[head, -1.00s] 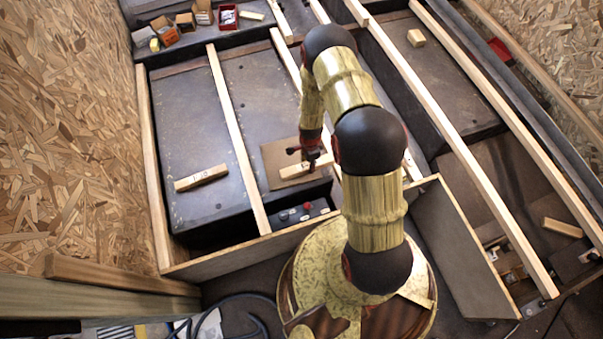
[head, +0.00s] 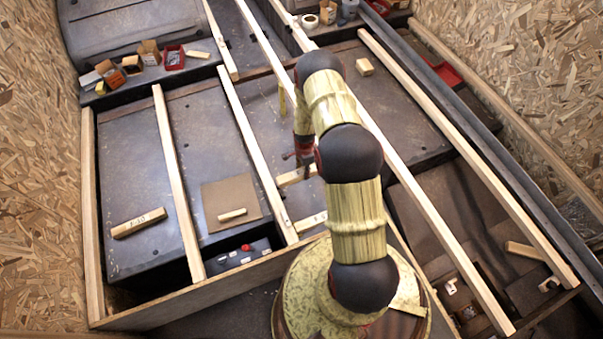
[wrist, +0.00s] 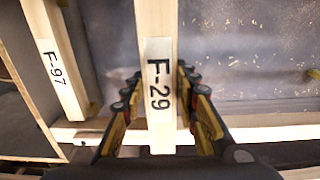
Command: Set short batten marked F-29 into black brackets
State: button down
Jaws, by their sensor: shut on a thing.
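The short batten marked F-29 (wrist: 160,95) is pale wood with a dark printed label. In the wrist view it runs down from the top edge between the fingers of my gripper (wrist: 163,112), which is shut on it. In the head view my gripper (head: 304,166) holds the batten (head: 292,178) over the dark bay right of the cardboard; how high is hard to tell. A batten marked F-97 (wrist: 56,77) lies to the left in the wrist view. I cannot clearly make out the black brackets.
Long pale rails (head: 258,160) divide the dark bays. A brown cardboard sheet (head: 215,195) carries a small wood piece (head: 232,214). Another marked batten (head: 138,222) lies in the left bay. Small boxes and a red tray (head: 174,57) stand at the back left.

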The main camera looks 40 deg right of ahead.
notch_tip(320, 180, down, 8)
jog(key=b, duration=0.5)
jog(key=shift+f, duration=0.15)
dwell(0.8)
jog(key=c, duration=1.3)
grip_release()
notch_tip(320, 180, up, 12)
